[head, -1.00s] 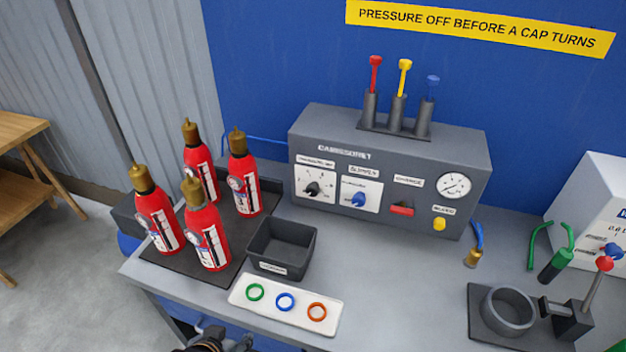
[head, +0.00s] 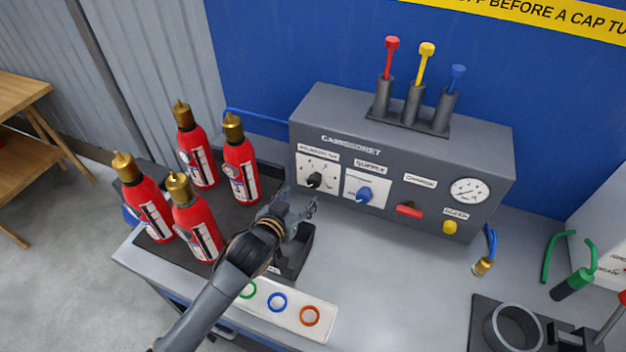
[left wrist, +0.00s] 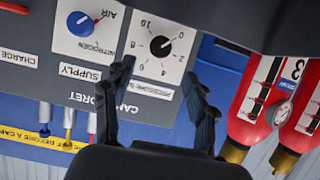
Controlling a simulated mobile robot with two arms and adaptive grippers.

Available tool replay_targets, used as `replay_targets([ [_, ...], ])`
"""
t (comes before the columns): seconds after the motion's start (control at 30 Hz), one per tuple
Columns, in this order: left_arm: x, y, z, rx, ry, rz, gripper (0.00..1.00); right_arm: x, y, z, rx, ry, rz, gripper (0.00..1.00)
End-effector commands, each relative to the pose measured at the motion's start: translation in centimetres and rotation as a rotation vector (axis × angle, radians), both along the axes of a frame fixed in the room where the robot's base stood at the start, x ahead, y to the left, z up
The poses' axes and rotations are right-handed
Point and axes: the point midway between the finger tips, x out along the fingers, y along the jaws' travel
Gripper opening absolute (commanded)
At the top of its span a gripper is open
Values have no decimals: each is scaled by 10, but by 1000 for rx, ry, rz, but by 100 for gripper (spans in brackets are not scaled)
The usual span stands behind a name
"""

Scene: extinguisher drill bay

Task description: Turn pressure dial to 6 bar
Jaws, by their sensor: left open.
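The pressure dial is a black knob (head: 315,180) on a white plate at the left of the grey panel's front. In the left wrist view the knob (left wrist: 160,46) shows upside down with numbers around it; its exact setting is too small to read. My left gripper (head: 298,206) is open and empty, in front of and just below-left of the dial in the head view. In the left wrist view its two fingers (left wrist: 163,85) stand apart, with the dial beyond and between them, not visibly touched. My right gripper is not in view.
The blue supply knob (head: 364,194) sits right beside the dial. Several red extinguishers (head: 242,165) stand on the left. My left arm passes over a dark bin (head: 302,255) and a white tray (head: 318,335) with coloured rings. The bench right of the bin is clear.

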Motion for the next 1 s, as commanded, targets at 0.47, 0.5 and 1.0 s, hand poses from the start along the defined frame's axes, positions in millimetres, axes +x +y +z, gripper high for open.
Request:
replay_targets([
  [0.47, 68, -28, -29, 2, 0, 1, 57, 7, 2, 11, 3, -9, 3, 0],
  [0.5, 72, -30, -31, 2, 0, 1, 57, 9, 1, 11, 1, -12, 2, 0],
  [1.0, 82, -34, -36, 1, 0, 0, 57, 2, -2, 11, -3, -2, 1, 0],
])
